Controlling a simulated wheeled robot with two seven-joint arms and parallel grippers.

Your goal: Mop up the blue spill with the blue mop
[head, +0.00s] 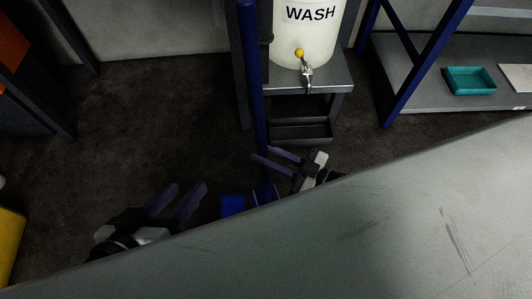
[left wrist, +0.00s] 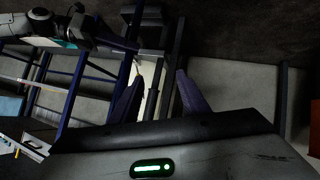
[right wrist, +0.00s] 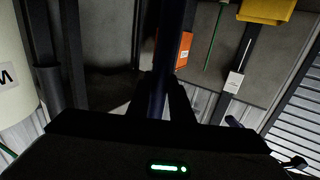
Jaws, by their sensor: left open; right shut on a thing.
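The blue mop's handle (head: 254,80) stands almost upright in the head view, rising past the top edge. My right gripper (head: 262,163) is shut on the lower visible part of this handle. In the right wrist view the dark blue handle (right wrist: 170,50) runs up between the fingers. A flat blue patch (head: 232,206) shows at the handle's foot, partly hidden by the grey surface; I cannot tell whether it is the mop head or the spill. My left gripper (head: 190,192) is open and empty, left of the handle. No other blue spill is visible.
A large grey surface (head: 400,220) covers the lower right and hides floor. A WASH container (head: 305,40) with a tap stands on a metal stand (head: 335,80) behind the handle. A blue-framed shelf with a teal tray (head: 470,80) is at right. Dark floor (head: 140,120) is clear at left.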

